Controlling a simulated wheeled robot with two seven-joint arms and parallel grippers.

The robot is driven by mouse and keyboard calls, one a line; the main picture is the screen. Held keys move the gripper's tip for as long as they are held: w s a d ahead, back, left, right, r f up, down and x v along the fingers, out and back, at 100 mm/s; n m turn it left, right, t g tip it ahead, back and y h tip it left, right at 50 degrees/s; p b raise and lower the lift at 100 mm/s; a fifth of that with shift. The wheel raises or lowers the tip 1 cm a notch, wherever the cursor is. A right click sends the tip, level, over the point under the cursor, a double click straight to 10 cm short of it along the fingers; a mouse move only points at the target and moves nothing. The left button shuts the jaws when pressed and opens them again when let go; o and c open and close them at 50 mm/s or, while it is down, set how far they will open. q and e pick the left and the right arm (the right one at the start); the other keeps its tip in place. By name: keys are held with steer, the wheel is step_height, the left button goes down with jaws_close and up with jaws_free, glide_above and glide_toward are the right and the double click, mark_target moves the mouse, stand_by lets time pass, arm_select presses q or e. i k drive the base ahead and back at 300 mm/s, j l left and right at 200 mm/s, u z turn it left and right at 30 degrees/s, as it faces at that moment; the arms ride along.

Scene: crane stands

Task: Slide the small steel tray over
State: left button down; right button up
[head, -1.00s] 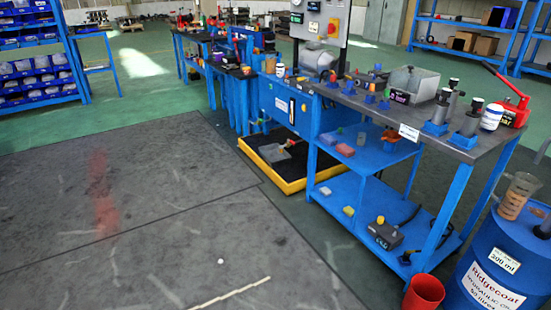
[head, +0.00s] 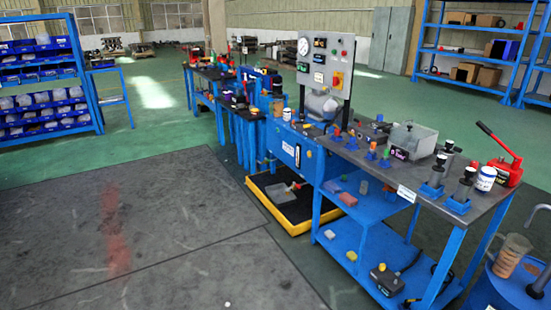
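No gripper of mine shows in the head view. A small grey metal-looking tray or box (head: 412,143) stands on the top of the blue workbench, towards its back edge. A flat grey piece (head: 280,193) lies in the yellow-rimmed floor tray (head: 299,229), with small orange and green parts beside it. I cannot tell for sure which of these is the small steel tray, and both are small at this distance.
The workbench top (head: 385,165) carries grey cylinders (head: 462,187), a red hand pump (head: 503,158) and a control panel (head: 325,60). A blue drum (head: 505,290) with a measuring jug (head: 511,255) stands at lower right. The dark floor mat (head: 190,215) at left is clear.

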mark_target(277, 193)
steer(key=i+u, duration=0.4)
steer(key=i, duration=1.4)
steer(key=i+z, duration=0.2)
steer(key=i, duration=0.25)
steer(key=i+j+z, duration=0.2)
steer(key=i, duration=0.2)
steer(key=i+j+z, duration=0.2)
steer(key=i, duration=0.25)
steer(key=i+j+z, duration=0.2)
steer(key=i, duration=0.2)
